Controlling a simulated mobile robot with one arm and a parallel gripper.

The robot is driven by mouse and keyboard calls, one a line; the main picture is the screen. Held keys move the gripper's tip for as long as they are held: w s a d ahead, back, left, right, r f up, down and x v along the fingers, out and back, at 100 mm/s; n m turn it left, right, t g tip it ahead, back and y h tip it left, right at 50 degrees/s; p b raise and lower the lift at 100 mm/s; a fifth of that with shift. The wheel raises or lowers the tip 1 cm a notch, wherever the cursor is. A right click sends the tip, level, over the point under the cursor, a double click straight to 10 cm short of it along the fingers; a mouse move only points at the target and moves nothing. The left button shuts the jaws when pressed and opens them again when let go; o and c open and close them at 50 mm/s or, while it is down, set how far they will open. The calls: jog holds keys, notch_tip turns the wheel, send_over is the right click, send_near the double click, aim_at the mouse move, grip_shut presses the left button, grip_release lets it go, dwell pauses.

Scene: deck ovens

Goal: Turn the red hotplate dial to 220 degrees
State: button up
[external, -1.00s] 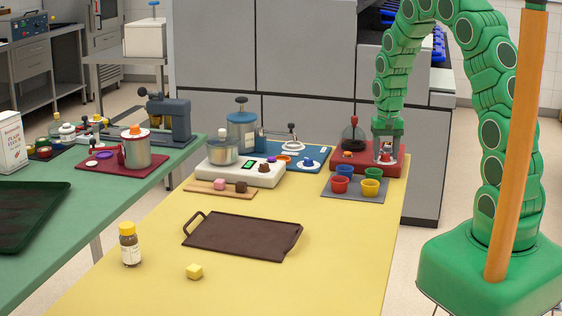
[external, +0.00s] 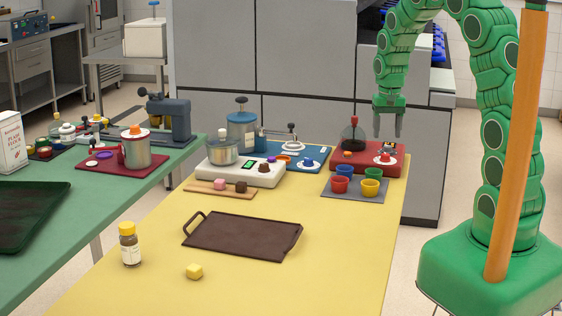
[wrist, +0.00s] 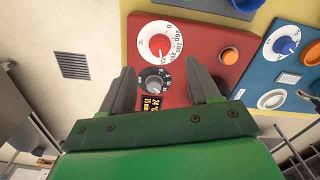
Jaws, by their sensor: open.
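The red hotplate (external: 347,163) stands at the far right corner of the yellow table, with a glass vessel on it. Its white dial ring with a red knob (external: 385,158) is at its right end. In the wrist view the red dial (wrist: 159,45) shows numbers around it, with values such as 160, 180 and 200 on its right; I cannot read its exact setting. A dark grey dial (wrist: 155,80) and a small lit display (wrist: 152,103) lie closer to my gripper. My gripper (external: 388,131) is open and empty, above the dial and apart from it.
An orange button (wrist: 229,56) is beside the red dial. A blue unit (external: 312,157) with its own dial stands to the left. Colored cups on a grey mat (external: 355,196) sit in front. A dark tray (external: 243,236) lies mid-table. Grey ovens stand behind.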

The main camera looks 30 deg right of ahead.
aim_at(385, 154)
jog(key=shift+r, duration=0.4)
jog(key=shift+f+m, duration=0.1)
jog(key=shift+m, duration=0.5)
jog(key=shift+f, duration=3.85)
jog(key=c, duration=1)
jog(key=shift+n, duration=0.6)
